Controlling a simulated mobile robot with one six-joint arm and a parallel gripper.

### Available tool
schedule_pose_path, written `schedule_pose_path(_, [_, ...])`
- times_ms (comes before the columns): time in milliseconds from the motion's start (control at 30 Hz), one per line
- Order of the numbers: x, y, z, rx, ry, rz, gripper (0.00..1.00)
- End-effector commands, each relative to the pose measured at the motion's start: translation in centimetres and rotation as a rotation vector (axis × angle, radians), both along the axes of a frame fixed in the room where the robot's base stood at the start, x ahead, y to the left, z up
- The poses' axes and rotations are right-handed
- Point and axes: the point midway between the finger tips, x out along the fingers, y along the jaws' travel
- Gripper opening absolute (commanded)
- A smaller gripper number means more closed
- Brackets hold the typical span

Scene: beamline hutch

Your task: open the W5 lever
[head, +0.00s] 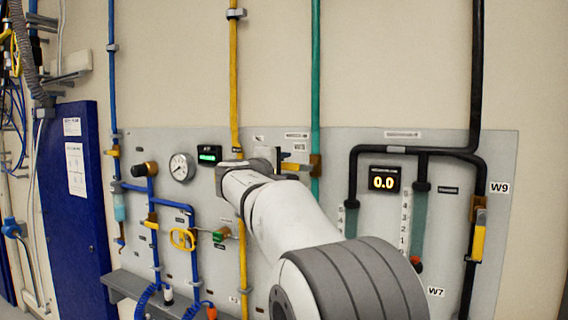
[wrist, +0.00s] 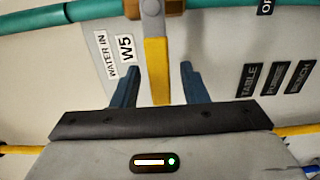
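The W5 lever is a yellow handle (wrist: 156,70) on a grey stem, in the middle of the wrist view. It stands crosswise to the teal pipe (wrist: 230,18), at a brass valve body (wrist: 150,8). A "WATER IN" label and a "W5" label (wrist: 125,48) sit beside it. In the head view the yellow handle (head: 291,166) points left from the teal pipe (head: 316,80). My gripper (wrist: 160,68) is open, with one blue finger on each side of the handle and a visible gap to each. In the head view my arm hides part of the area.
To the left are a yellow pipe (head: 234,80), a round gauge (head: 182,167) and blue pipes (head: 112,80). A grey ledge (head: 125,285) juts out low on the left.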

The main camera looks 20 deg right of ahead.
Motion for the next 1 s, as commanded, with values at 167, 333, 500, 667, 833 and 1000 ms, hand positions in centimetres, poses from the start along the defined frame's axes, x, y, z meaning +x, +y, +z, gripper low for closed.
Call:
schedule_pose_path(167, [0.21, -0.29, -0.03, 0.001, -0.001, 0.000, 0.40])
schedule_pose_path(333, [0.18, -0.30, -0.03, 0.001, -0.001, 0.000, 0.37])
schedule_pose_path(500, [0.17, -0.31, -0.03, 0.001, -0.001, -0.001, 0.23])
schedule_pose_path(667, [0.15, -0.32, -0.03, 0.001, -0.001, -0.001, 0.10])
schedule_pose_path(833, [0.15, -0.35, -0.03, 0.001, -0.001, -0.001, 0.00])
schedule_pose_path(1000, [0.14, -0.37, -0.04, 0.001, -0.001, -0.002, 0.00])
